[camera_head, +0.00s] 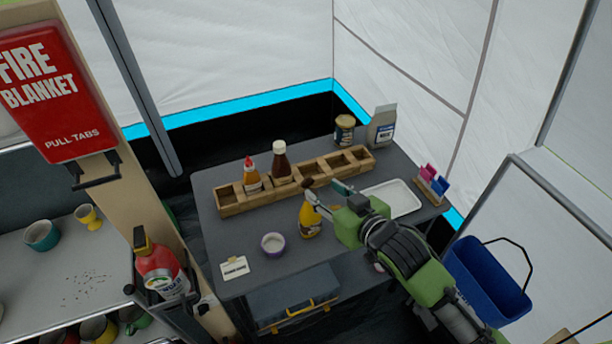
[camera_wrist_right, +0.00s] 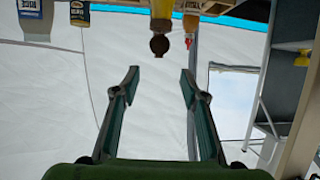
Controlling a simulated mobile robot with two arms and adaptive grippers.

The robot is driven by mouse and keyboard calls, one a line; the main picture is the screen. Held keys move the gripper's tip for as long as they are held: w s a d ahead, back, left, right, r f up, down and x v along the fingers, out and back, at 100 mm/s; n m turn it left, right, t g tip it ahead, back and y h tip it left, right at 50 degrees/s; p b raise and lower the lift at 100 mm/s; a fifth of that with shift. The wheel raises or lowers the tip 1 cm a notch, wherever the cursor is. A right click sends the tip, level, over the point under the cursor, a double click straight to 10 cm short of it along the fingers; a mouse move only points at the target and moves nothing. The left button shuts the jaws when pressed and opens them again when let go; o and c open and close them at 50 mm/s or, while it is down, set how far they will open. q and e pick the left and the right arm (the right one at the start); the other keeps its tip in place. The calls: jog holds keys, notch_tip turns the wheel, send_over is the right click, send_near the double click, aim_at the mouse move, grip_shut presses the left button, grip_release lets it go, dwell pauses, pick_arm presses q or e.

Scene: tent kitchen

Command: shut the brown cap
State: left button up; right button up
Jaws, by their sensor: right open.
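A yellow bottle (camera_head: 311,222) stands on the grey table, left of my right gripper. Its brown cap (camera_head: 307,184) shows at the top, partly overlapped by a finger; I cannot tell how far it is tipped open. My right gripper (camera_head: 328,196) is open and empty, with its fingers beside the bottle's top. In the right wrist view, which looks upside down, the brown cap (camera_wrist_right: 159,46) lies beyond the fingertips, between the lines of the two fingers (camera_wrist_right: 160,74), apart from both. The yellow bottle (camera_wrist_right: 162,9) is cut off at the top edge there. My left gripper is out of view.
A wooden rack (camera_head: 233,208) behind holds a red-tipped bottle (camera_head: 252,178) and a dark sauce bottle (camera_head: 281,166). A small bowl (camera_head: 272,244) and label card (camera_head: 234,267) stand left. A white tray (camera_head: 393,199) lies right, under my arm's side.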

aim_at(309, 179)
jog(key=p+x, duration=0.1)
jog(key=x, duration=0.7)
jog(key=shift+w+p, duration=0.25)
jog(key=shift+p, duration=0.05)
jog(key=shift+w+a+f, duration=0.15)
jog(key=shift+w+f, duration=0.15)
jog(key=shift+w, duration=0.15)
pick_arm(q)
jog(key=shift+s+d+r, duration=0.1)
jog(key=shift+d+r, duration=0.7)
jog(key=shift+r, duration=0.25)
pick_arm(e)
jog(key=shift+a+f, duration=0.1)
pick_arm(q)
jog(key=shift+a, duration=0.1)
pick_arm(e)
jog(key=c, duration=1.1)
